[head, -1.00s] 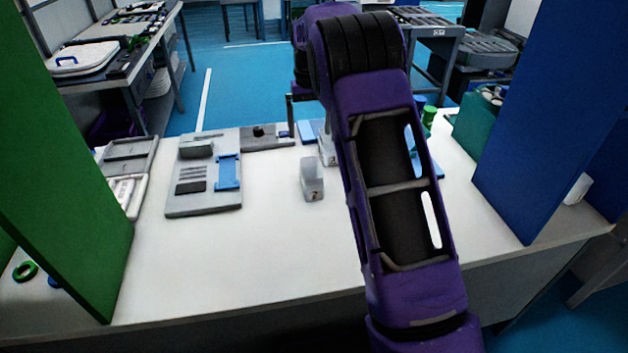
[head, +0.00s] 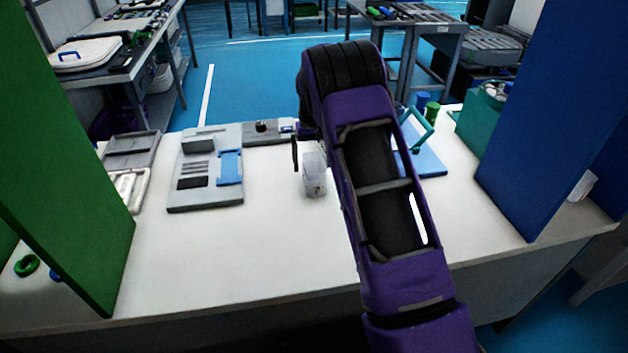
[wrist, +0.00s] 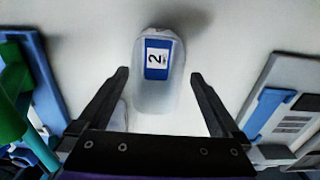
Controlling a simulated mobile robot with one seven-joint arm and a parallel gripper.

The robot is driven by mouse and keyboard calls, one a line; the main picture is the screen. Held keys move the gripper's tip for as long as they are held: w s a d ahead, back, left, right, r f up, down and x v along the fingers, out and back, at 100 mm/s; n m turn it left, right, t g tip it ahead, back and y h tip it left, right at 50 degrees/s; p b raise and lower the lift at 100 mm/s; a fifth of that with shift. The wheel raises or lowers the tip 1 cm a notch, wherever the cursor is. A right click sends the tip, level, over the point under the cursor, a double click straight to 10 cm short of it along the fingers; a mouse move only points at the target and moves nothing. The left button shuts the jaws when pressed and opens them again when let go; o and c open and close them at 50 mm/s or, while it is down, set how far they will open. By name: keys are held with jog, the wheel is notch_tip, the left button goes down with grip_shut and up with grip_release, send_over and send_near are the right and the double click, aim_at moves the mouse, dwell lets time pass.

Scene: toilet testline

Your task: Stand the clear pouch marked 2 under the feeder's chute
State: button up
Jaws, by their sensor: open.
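The clear pouch marked 2 (head: 314,182) stands on the white bench just left of my arm. In the wrist view its blue label with a 2 (wrist: 158,60) faces the camera. My gripper (wrist: 158,78) is open, with one finger on each side of the pouch in the picture and gaps to both; I cannot tell how far the fingers are above or behind it. In the head view my arm hides most of the gripper. A blue base with a teal arm (head: 421,128) stands right of my arm, partly hidden; I cannot make out the feeder's chute.
A grey board with a blue latch (head: 229,166) lies to the left, also in the wrist view (wrist: 265,115). Green (head: 70,170) and blue (head: 550,120) panels flank the bench. A teal bin (head: 482,115) stands at the right. The bench front is clear.

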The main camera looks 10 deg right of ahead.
aim_at(314, 170)
jog(key=f, duration=0.4)
jog(key=shift+w+d+f, duration=0.15)
jog(key=shift+d+f, duration=0.05)
jog(key=shift+d, duration=0.05)
jog(key=c, duration=1.4)
notch_tip(314, 170, up, 9)
jog(key=shift+r, duration=0.1)
jog(key=shift+c, duration=0.2)
jog(key=shift+r, duration=0.4)
jog(key=s+f, duration=0.2)
jog(key=s, duration=0.5)
jog(key=s+f, duration=0.2)
jog(key=s, duration=0.5)
jog(key=s+f, duration=0.1)
jog(key=s, duration=0.6)
jog(key=shift+a+f, duration=0.2)
jog(key=shift+f, duration=0.2)
